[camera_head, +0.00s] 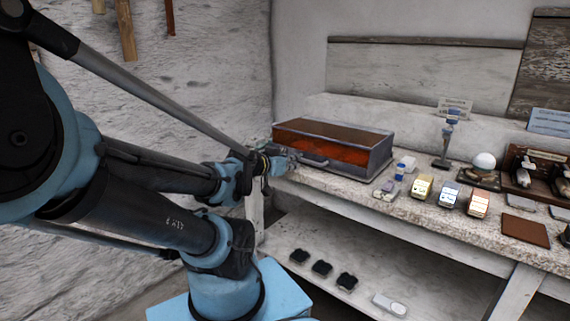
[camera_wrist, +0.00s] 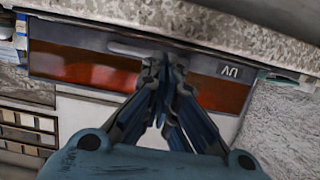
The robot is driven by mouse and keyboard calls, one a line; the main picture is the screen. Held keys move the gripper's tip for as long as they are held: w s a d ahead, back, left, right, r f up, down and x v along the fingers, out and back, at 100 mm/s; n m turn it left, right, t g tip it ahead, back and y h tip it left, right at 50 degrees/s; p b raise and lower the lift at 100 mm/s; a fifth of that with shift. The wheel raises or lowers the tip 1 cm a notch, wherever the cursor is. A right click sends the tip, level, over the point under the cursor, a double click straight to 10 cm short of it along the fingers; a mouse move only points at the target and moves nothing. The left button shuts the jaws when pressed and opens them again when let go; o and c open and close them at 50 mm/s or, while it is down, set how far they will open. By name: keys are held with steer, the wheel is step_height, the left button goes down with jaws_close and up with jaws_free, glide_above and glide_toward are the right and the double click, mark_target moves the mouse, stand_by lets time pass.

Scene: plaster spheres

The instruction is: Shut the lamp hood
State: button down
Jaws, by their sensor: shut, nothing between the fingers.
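The lamp hood (camera_head: 334,147) is a long grey-framed box with dark orange-red panels at the left end of the bench. In the wrist view its orange front (camera_wrist: 85,68) shows upside down, with "UV" lettering. A grey bar handle (camera_head: 313,160) runs along its lower front edge; it also shows in the wrist view (camera_wrist: 125,49). My gripper (camera_head: 290,157) is at the hood's left front corner. In the wrist view my gripper's (camera_wrist: 164,62) fingertips are together and empty, close beside one end of the handle. Contact and how far the hood is open cannot be told.
Right of the hood stand small boxes (camera_head: 422,187), a lamp-like stand (camera_head: 445,140) and a white sphere (camera_head: 484,161). The lower shelf (camera_head: 350,262) holds dark pads and a pale device. A rough wall (camera_head: 190,100) rises at left.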

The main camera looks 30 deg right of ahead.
steer(key=shift+v, duration=1.6)
steer(key=shift+a, duration=0.1)
steer(key=w+a+f+n+y, duration=0.4)
steer(key=a+f+n+y, duration=0.25)
steer(key=a+f, duration=0.4)
steer(key=s+a+f+n+g+y, duration=0.1)
steer(key=a+n+y, duration=0.3)
steer(key=a, duration=0.5)
steer(key=s+a+f+n+g+y, duration=0.1)
steer(key=a+n+y, duration=0.3)
steer(key=a, duration=0.6)
steer(key=shift+s+f, duration=0.25)
steer(key=shift+f, duration=0.2)
steer(key=shift+s, duration=0.15)
